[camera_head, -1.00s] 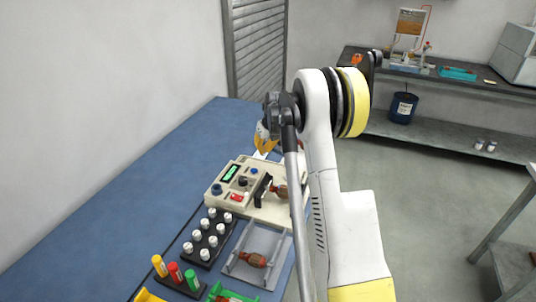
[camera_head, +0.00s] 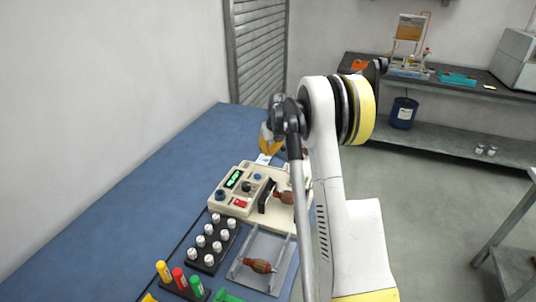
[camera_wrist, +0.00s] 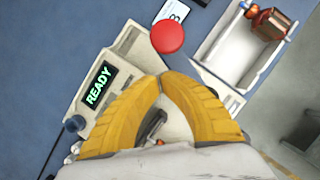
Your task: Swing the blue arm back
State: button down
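The cream winding machine (camera_head: 247,211) stands on the blue bench, its screen (camera_wrist: 98,83) reading READY in the wrist view. No part is clearly a blue arm. A blue knob with a dark rod (camera_wrist: 75,123) shows at the machine's left edge in the wrist view. A red ball (camera_wrist: 167,37) lies just beyond my fingertips; what carries it is hidden. My gripper (camera_wrist: 162,79) has its yellow fingertips together over the machine, with nothing visible between the tips. In the head view my gripper (camera_head: 266,138) is partly hidden by my arm.
A white tray (camera_wrist: 229,50) with an armature (camera_wrist: 270,22) lies upper right in the wrist view. In the head view a rack (camera_head: 207,262) of white-capped pieces, coloured tubes (camera_head: 179,278) and a grey tray (camera_head: 271,240) stand in front. The bench's left side is clear.

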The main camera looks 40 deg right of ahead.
jog(key=v, duration=1)
jog(key=shift+r, duration=0.25)
jog(key=shift+a, duration=0.1)
